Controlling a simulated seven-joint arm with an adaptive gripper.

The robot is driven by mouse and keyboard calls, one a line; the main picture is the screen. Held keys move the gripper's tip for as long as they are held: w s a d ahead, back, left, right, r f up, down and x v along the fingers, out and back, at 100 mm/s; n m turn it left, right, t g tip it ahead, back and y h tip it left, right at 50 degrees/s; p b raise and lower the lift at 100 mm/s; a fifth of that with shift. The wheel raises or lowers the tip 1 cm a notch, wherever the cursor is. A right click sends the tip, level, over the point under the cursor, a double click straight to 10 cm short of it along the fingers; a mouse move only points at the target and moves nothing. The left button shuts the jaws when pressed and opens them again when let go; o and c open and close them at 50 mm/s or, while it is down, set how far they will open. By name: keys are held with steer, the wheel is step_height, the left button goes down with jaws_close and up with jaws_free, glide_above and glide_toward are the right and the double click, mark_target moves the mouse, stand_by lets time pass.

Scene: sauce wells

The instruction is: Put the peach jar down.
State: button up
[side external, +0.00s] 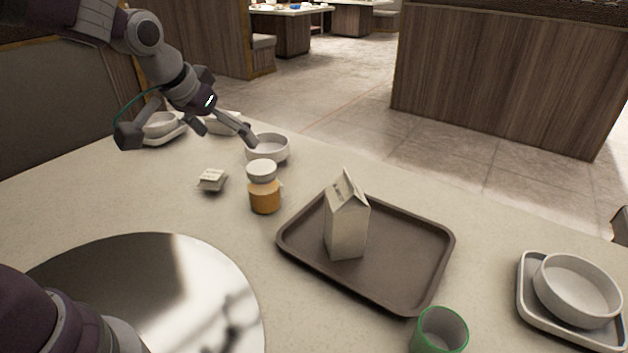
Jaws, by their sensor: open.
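The peach jar (264,196), clear with orange contents and a white lid, stands upright on the table, left of the brown tray. My gripper (190,139) is open, its two fingers spread wide apart. It is up and to the left of the jar in the side view, and nothing shows between its fingers. The jar is apart from the gripper.
A white bowl (268,149) stands just behind the jar, and a small pale packet (212,180) lies left of it. The brown tray (408,292) holds an upright carton (346,222). A green-rimmed cup (440,331) and a bowl on a tray (577,290) are at right.

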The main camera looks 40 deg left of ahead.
steer(key=s+d+r+m, duration=0.1)
steer(key=s+d, duration=0.1)
steer(key=s, duration=0.5)
steer(key=s+d+r+m, duration=0.1)
steer(key=s, duration=0.6)
steer(key=shift+s+d+r+g+h, duration=0.3)
steer(key=shift+s+d+g+h, duration=0.1)
